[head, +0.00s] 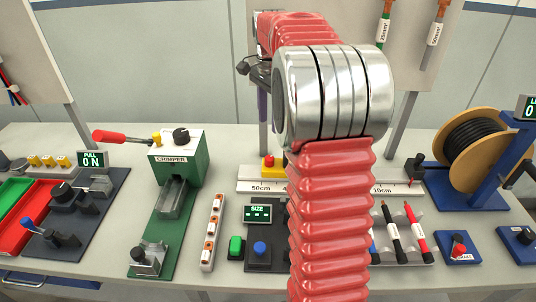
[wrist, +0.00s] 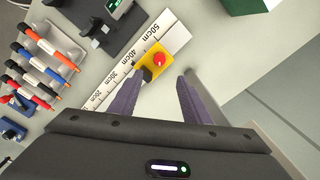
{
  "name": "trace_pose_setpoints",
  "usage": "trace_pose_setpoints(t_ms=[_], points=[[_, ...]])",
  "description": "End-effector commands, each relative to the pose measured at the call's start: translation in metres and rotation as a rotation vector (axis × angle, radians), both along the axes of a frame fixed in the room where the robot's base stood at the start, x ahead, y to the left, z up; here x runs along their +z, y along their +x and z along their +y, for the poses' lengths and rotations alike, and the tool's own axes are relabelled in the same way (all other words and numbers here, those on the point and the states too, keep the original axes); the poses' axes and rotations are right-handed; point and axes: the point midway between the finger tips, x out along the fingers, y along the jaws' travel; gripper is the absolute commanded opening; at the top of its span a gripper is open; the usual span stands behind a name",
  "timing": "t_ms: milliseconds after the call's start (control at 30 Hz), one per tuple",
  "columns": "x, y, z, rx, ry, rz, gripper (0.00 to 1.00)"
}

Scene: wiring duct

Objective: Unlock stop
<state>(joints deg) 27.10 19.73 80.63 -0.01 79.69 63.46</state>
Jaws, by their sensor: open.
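The stop is a yellow block (wrist: 150,66) with a round red knob on top. It sits on the white ruler (wrist: 173,30) between the 40cm and 50cm marks in the wrist view. My gripper (wrist: 164,77) is open, with its two purple fingers apart just below the stop in the picture. The left fingertip is close to the block's lower edge; I cannot tell if it touches. Nothing is between the fingers. In the head view the stop (head: 272,168) shows left of my red arm, which hides the ruler's middle and most of my gripper.
A green crimper (head: 180,165) stands left of the ruler. A wire spool (head: 470,150) on a blue stand is at the right. Pens (head: 400,235), a SIZE box (head: 258,213) and a white strip (head: 212,232) lie in front. Bare table lies right of the ruler in the wrist view.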

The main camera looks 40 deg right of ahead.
Motion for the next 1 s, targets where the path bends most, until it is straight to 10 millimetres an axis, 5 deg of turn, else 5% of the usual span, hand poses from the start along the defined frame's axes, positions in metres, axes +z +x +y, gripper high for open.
trace_pose_setpoints(t_ms=[367, 1000], points=[[-0.02, 0.0, 0.0, 0.001, 0.001, 0.001, 0.43], [-0.116, -0.001, 0.0, 0.001, 0.001, 0.002, 0.43]])
